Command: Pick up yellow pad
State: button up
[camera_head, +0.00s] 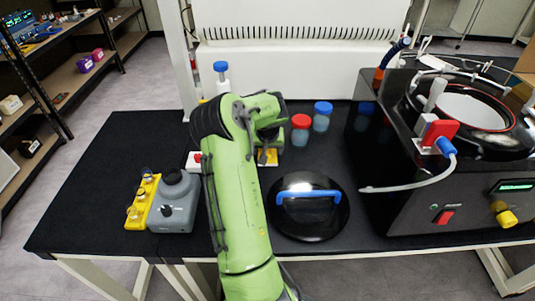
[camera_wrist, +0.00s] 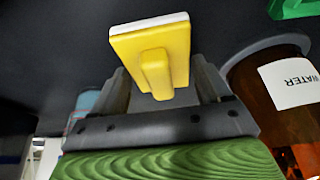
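The yellow pad (camera_wrist: 133,42) has a white edge and a raised block-like grip and shows at the upper middle of the wrist view. My gripper (camera_wrist: 158,75) is open, with one finger on each side of the grip and a visible gap on both sides. The pad is ahead of the fingers against a dark surface. In the head view, a small yellow patch, seemingly the pad (camera_head: 267,157), shows just right of my green arm on the black table. My arm hides most of the gripper there.
A brown container labelled WATER (camera_wrist: 290,110) stands close to my right finger. Red-capped (camera_head: 300,131) and blue-capped (camera_head: 322,118) bottles stand behind. A black lid with a blue handle (camera_head: 308,212) lies in front, the freeze dryer (camera_head: 400,160) at right, a grey device (camera_head: 174,205) at left.

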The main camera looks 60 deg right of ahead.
jog(key=c, duration=0.6)
notch_tip(320, 180, up, 10)
jog(key=p, duration=0.3)
